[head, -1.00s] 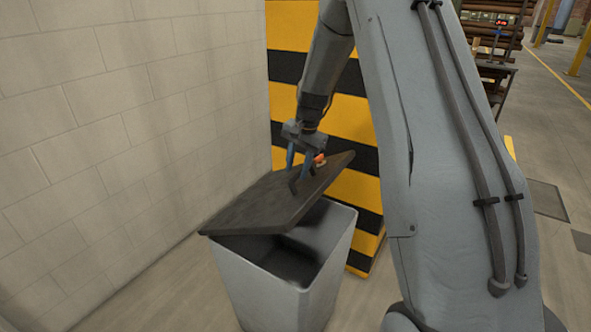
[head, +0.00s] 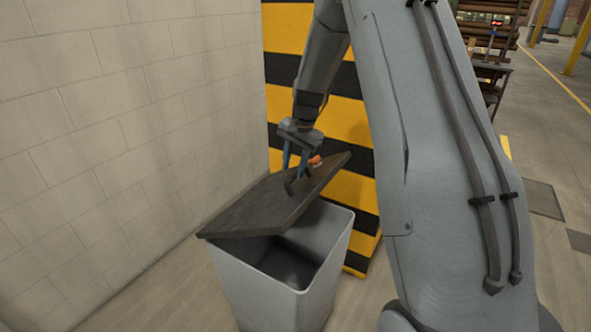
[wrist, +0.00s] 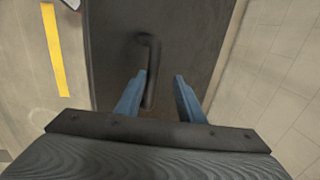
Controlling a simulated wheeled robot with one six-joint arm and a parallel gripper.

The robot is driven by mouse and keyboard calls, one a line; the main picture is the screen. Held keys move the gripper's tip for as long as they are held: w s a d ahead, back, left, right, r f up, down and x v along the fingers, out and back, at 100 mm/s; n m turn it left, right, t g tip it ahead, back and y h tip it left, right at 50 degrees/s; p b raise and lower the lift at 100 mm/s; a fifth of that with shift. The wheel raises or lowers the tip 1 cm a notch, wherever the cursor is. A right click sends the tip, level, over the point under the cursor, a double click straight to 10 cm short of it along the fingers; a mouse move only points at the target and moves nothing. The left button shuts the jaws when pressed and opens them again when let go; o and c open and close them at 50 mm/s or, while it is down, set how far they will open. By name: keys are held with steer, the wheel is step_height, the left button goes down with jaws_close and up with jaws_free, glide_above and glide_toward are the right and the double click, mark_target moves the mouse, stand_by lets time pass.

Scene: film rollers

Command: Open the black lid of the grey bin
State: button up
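The grey bin (head: 262,293) stands on the floor at the lower middle of the head view. Its black lid (head: 250,212) is tilted, with its right end raised and a gap showing the dark inside of the bin. The lid fills the middle of the wrist view (wrist: 195,40). A black bar handle (wrist: 152,65) stands on the lid. My gripper (wrist: 160,80) is at the handle, its two blue fingers apart. The handle's end lies between them, close to the left finger. In the head view my gripper (head: 296,178) is over the lid's upper face.
A pale block wall (head: 120,120) runs along the left. A yellow and black striped panel (head: 345,200) stands behind the bin. A small orange piece (head: 315,160) shows by the lid's raised end. Open floor (head: 545,150) lies at the right.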

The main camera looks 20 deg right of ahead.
step_height(320, 180, up, 6)
steer(key=w+a+p, duration=0.1)
steer(key=p, duration=0.1)
steer(key=shift+w+a+p, duration=0.15)
steer(key=shift+w+p, duration=0.15)
steer(key=shift+p, duration=0.05)
stand_by(0.3)
steer(key=shift+s, duration=0.1)
stand_by(0.5)
